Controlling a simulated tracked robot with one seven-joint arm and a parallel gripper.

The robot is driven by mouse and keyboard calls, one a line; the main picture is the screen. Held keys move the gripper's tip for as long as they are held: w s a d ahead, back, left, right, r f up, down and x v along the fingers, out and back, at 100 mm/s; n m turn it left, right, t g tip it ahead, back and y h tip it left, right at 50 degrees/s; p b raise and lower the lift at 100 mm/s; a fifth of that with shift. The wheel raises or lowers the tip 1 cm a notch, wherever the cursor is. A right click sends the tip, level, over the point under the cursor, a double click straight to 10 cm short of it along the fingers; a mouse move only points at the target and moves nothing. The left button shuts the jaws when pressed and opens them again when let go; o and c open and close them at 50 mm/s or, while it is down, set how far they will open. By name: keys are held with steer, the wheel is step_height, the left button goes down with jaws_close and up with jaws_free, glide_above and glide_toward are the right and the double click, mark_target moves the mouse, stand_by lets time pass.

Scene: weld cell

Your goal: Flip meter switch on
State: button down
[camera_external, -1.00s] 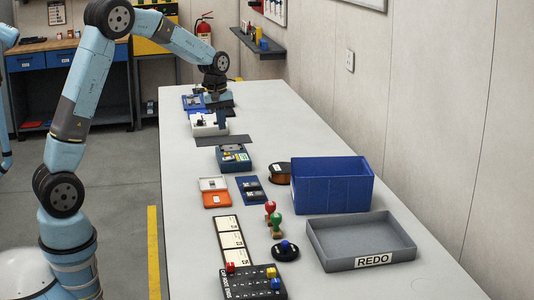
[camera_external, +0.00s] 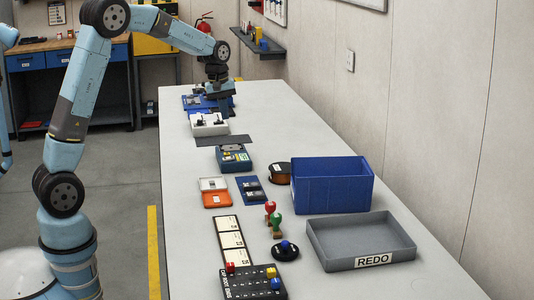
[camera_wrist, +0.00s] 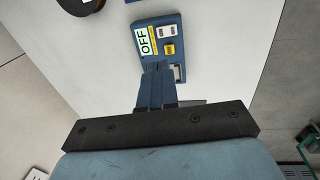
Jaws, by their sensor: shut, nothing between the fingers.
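The meter is a blue box (camera_external: 233,158) with a grey top part and small yellow and white parts, on the middle of the bench in the external view. In the wrist view, the meter (camera_wrist: 146,64) shows a pale OFF label (camera_wrist: 147,41), a white block and a yellow block (camera_wrist: 169,50). A grey panel on it is partly hidden by my fingers. My gripper (camera_wrist: 157,72) is shut and empty, and its fingers overlap the meter's lower edge in the picture. In the external view, my gripper (camera_external: 225,103) is above the bench, beyond the meter. I cannot tell the switch position.
A white box with dark knobs (camera_external: 208,127) and a dark flat plate (camera_external: 222,141) lie beyond the meter. A spool (camera_external: 280,174), a blue bin (camera_external: 333,188) and a grey REDO tray (camera_external: 360,238) stand nearer right.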

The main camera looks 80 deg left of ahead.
mark_target(231, 157)
steer(key=shift+f, duration=0.15)
steer(key=f, duration=0.4)
steer(key=w+f, duration=0.1)
steer(key=f, duration=0.4)
steer(key=w+f, duration=0.1)
steer(key=f, duration=0.3)
steer(key=shift+f, duration=0.3)
steer(key=shift+f, duration=0.15)
steer(key=shift+s, duration=0.8)
steer(key=shift+r, duration=0.25)
step_height(231, 157, up, 14)
steer(key=s, duration=0.1)
steer(key=shift+s+f, duration=0.2)
steer(key=shift+s, duration=0.2)
steer(key=shift+w, duration=0.1)
